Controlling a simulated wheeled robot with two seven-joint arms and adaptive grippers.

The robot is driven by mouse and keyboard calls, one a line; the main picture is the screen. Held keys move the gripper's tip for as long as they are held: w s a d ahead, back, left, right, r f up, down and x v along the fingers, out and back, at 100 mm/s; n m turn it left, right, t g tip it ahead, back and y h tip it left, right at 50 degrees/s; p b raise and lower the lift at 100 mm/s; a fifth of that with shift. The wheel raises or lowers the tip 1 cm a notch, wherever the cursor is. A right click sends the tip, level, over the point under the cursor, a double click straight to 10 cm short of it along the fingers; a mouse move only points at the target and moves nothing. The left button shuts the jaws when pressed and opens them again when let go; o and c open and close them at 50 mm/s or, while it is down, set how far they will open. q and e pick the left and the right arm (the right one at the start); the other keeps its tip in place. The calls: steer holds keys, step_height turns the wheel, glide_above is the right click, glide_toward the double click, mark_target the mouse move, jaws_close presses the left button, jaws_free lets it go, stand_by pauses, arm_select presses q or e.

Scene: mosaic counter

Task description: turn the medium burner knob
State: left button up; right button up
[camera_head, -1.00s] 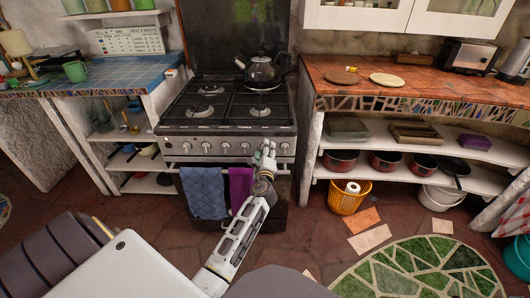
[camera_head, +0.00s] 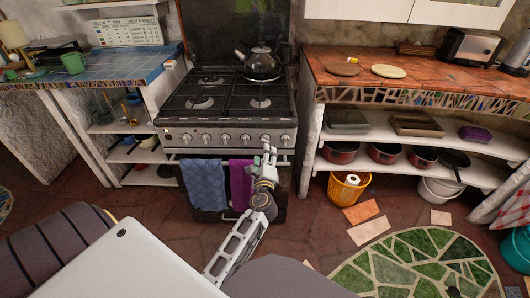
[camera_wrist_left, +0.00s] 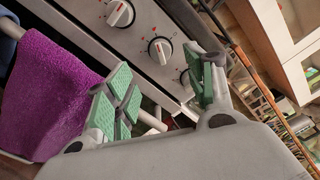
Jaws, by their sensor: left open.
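The stove (camera_head: 225,117) has a row of several white knobs along its front panel; I cannot tell which one is the medium burner knob. My left gripper (camera_head: 269,152) is in front of the panel at the right, just below the right-hand knobs (camera_head: 265,138). In the left wrist view, the green-padded fingers (camera_wrist_left: 163,88) are apart with nothing between them. One knob (camera_wrist_left: 160,50) shows beyond the gap, and another (camera_wrist_left: 120,13) is farther up left. My right gripper is not in view.
A blue towel (camera_head: 204,185) and a purple towel (camera_head: 240,183) hang from the oven handle, the purple one close to my left gripper. A kettle (camera_head: 262,64) stands on the back right burner. Shelves with pots (camera_head: 341,153) stand to the right.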

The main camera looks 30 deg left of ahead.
arm_select(q)
steer(key=shift+v, duration=1.85)
steer(key=shift+c, duration=0.3)
jaws_close()
